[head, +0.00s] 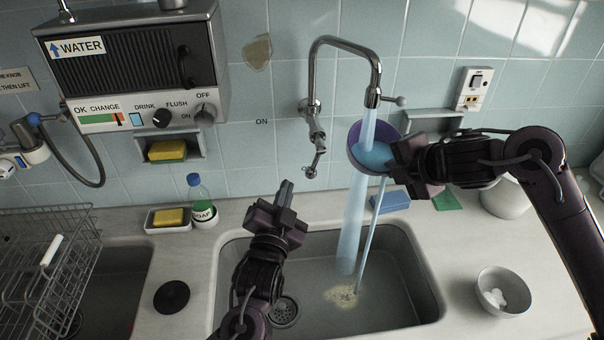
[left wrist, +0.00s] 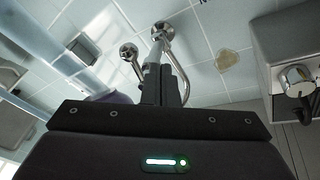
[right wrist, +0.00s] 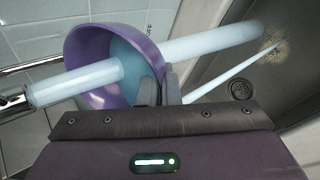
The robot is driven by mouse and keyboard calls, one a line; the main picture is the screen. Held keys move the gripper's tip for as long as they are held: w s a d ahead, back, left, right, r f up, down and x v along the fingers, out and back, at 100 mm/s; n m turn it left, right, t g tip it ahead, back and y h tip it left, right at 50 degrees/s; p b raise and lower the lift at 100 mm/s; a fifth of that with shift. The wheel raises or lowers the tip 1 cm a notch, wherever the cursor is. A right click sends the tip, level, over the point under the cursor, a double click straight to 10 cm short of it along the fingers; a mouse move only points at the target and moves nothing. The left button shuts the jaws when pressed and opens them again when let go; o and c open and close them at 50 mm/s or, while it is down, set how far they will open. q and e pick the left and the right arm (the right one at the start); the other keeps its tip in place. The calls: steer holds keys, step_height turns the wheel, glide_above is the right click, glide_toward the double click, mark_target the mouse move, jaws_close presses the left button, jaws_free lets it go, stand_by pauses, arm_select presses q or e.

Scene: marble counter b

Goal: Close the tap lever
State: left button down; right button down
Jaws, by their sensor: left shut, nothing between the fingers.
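The chrome tap (head: 345,43) is fixed to the tiled wall, and a thick stream of water (head: 360,210) runs from its spout. Its lever (head: 314,160) hangs below the wall mount; the tap's chrome parts also show above my fingers in the left wrist view (left wrist: 163,32). My left gripper (head: 286,190) is shut and empty, over the sink's back edge, below and slightly left of the lever, apart from it in the head view. My right gripper (head: 398,160) is shut on the rim of a purple bowl (right wrist: 92,52) under the stream. Water spills from the bowl.
The steel sink (head: 405,255) lies below, with a drain and a yellowish patch on its bottom. A soap bottle (head: 203,205) and sponge dish (head: 168,228) stand at left. A blue sponge (head: 390,202) lies behind the sink.

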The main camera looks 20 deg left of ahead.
mark_target(315, 158)
steer(key=shift+a, duration=0.1)
arm_select(q)
steer(key=s+a+f+m+g+h, duration=0.1)
steer(key=a+m+g+h, duration=0.3)
steer(key=a+m+h, duration=0.5)
steer(key=s+a+m+g+h, duration=0.2)
steer(key=m+g+h, duration=0.3)
steer(key=m, duration=0.8)
steer(key=w+d+t+h, duration=0.1)
steer(key=w+d, duration=0.8)
steer(key=d, duration=0.1)
steer(key=shift+d+f, duration=0.15)
steer(key=shift+d, duration=0.2)
steer(key=shift+h, duration=0.3)
